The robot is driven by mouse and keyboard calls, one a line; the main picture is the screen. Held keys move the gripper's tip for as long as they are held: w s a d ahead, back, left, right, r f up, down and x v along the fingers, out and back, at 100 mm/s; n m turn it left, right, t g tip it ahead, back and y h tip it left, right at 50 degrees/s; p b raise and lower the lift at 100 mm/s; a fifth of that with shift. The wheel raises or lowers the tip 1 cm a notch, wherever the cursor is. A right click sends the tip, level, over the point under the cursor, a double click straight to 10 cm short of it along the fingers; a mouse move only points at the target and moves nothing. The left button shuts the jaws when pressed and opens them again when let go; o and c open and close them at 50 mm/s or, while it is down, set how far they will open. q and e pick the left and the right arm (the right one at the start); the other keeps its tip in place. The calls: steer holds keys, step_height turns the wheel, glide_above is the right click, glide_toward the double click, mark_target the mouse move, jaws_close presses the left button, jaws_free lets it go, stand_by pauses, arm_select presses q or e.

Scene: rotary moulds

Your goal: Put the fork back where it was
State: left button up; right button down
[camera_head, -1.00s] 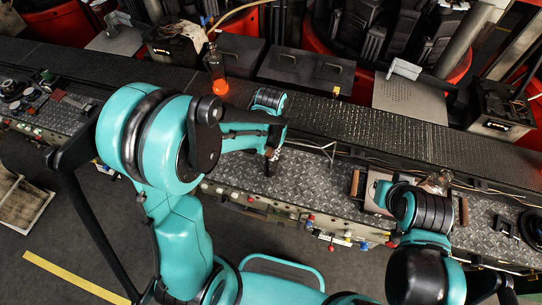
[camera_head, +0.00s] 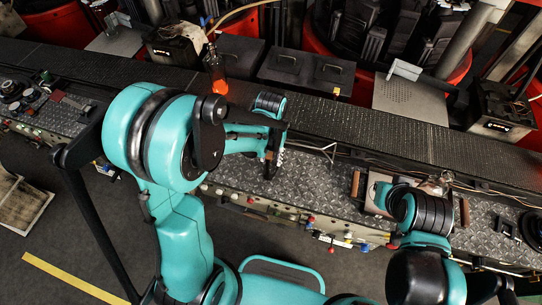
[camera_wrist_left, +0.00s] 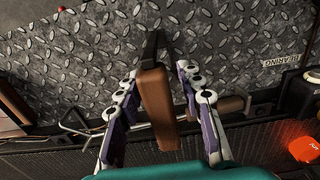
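The fork (camera_wrist_left: 158,105) shows in the left wrist view as a brown wooden handle with a dark metal part pointing away. Its tines cannot be made out. My left gripper (camera_wrist_left: 158,80) has a finger on each side of the handle and appears shut on it, with the handle tilted. In the head view, my left gripper (camera_head: 273,160) is over the patterned metal bench, and the dark end of the fork (camera_head: 269,171) shows below it. My right gripper (camera_head: 381,194) is over the bench further right; its fingers are hidden.
The patterned metal bench (camera_head: 320,190) has bare room between my grippers. A bottle with orange contents (camera_head: 218,78) stands behind my left arm. A glass vessel (camera_head: 443,180) is near my right wrist.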

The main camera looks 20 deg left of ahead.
arm_select(q)
step_height(320, 180, up, 11)
steer(key=shift+p, duration=1.25)
steer(key=shift+s+r, duration=0.1)
steer(key=shift+r, duration=0.6)
steer(key=s+a+r+t, duration=0.4)
steer(key=s+t, duration=0.3)
steer(key=s, duration=0.3)
steer(key=shift+a+r, duration=0.35)
steer(key=shift+r, duration=0.5)
steer(key=shift+f, duration=0.15)
step_height(320, 180, down, 13)
steer(key=b, duration=1.3)
steer(key=shift+f, duration=0.1)
